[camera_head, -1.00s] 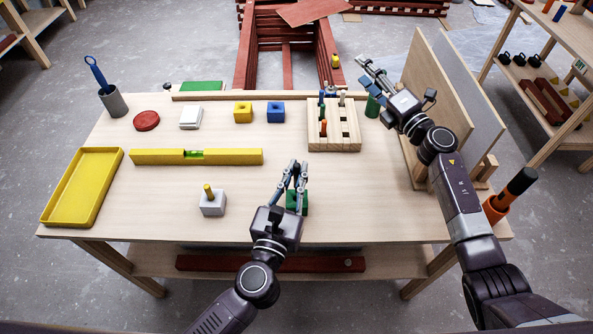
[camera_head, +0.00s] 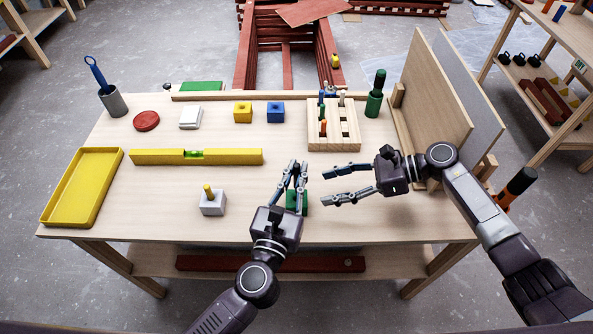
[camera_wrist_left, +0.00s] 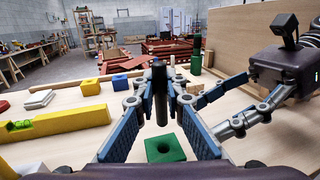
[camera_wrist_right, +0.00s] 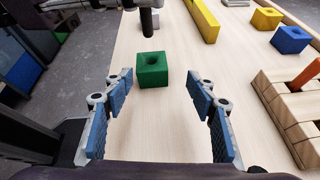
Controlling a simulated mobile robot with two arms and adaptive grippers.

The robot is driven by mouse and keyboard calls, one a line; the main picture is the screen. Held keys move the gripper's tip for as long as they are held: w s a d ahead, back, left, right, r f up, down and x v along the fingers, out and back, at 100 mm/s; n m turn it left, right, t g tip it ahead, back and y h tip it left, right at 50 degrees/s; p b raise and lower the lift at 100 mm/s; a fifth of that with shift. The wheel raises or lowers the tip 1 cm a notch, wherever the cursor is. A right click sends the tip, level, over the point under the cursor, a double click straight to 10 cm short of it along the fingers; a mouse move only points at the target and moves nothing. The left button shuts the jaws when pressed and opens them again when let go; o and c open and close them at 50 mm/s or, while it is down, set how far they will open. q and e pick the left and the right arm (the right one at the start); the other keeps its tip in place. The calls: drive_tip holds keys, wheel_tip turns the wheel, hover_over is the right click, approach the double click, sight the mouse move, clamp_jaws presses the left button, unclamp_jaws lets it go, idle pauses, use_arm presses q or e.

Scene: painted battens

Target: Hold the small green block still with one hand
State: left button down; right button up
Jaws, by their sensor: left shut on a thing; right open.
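The small green block (camera_head: 304,207) sits on the table near the front, partly hidden by my left gripper in the head view. Its top has a round hole, clear in the right wrist view (camera_wrist_right: 152,69). My left gripper (camera_head: 297,166) is shut on a dark peg (camera_wrist_left: 160,98), held upright. The peg's lower end shows above the block, apart from it, in the left wrist view. My right gripper (camera_head: 323,187) is open and empty, low on the block's right side. Its fingers point at the block, which appears ahead of and between the fingertips in the right wrist view.
A wooden peg rack (camera_head: 346,135) and a dark green bottle-like peg (camera_head: 375,95) stand behind. A grey block with a yellow peg (camera_head: 211,203) is left of the green block. A yellow level (camera_head: 230,157) lies further back. Upright boards (camera_head: 435,100) edge the right side.

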drive_tip(key=shift+s+d+f+n+g+h, duration=0.2)
drive_tip(key=shift+s+d+n+g+h, duration=0.25)
drive_tip(key=shift+n, duration=0.35)
drive_tip(key=shift+s+a+f, duration=0.1)
drive_tip(key=shift+a+f, duration=0.05)
drive_tip(key=shift+a, duration=0.1)
drive_tip(key=shift+x, duration=4.75)
drive_tip(key=shift+a, duration=0.1)
drive_tip(key=c, duration=0.7)
